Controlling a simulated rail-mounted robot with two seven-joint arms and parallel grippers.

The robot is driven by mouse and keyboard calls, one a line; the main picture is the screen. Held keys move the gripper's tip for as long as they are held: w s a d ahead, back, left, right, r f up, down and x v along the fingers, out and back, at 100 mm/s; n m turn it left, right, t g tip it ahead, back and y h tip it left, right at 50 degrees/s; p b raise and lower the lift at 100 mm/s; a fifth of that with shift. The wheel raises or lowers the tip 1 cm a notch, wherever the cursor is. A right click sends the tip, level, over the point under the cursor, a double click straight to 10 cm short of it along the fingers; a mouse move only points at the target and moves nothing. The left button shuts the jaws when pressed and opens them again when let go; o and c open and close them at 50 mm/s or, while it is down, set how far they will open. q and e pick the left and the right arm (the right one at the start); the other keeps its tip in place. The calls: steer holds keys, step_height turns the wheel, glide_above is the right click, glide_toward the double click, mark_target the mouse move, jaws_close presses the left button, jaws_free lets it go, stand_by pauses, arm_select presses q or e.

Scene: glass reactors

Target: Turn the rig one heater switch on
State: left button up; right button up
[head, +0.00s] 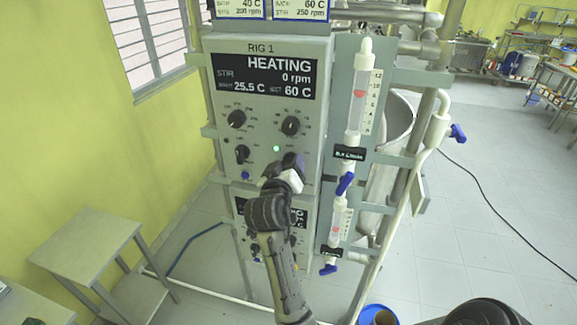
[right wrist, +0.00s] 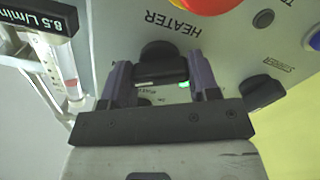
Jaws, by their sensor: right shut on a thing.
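The rig one control box (head: 225,165) is grey, with a screen (head: 263,77) reading HEATING, 0 rpm, 25.5 C and set 60 C. My right gripper (head: 287,168) is at the lower right of its front and mostly covers the heater switch there. In the right wrist view my right gripper (right wrist: 160,82) has its two purple-grey fingers either side of the black heater switch (right wrist: 160,62), shut on it, beneath the HEATER label. A small green light (right wrist: 184,85) is lit beside the switch; the light also shows in the head view (head: 276,149). My left gripper is not in view.
Black dials (head: 236,119) and (head: 291,126) and a lower-left black knob (head: 242,154) are on the same panel. A red button (right wrist: 205,4) is close to the heater switch. A glass flow tube (head: 360,95) stands to the right. A second rig box is below.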

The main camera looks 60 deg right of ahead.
steer(key=o, duration=0.8)
steer(key=shift+o, duration=0.6)
steer(key=shift+a, duration=0.1)
steer(key=b+v, duration=0.1)
steer(key=v, duration=0.6)
steer(key=shift+a+b, duration=0.15)
steer(key=shift+b, duration=0.25)
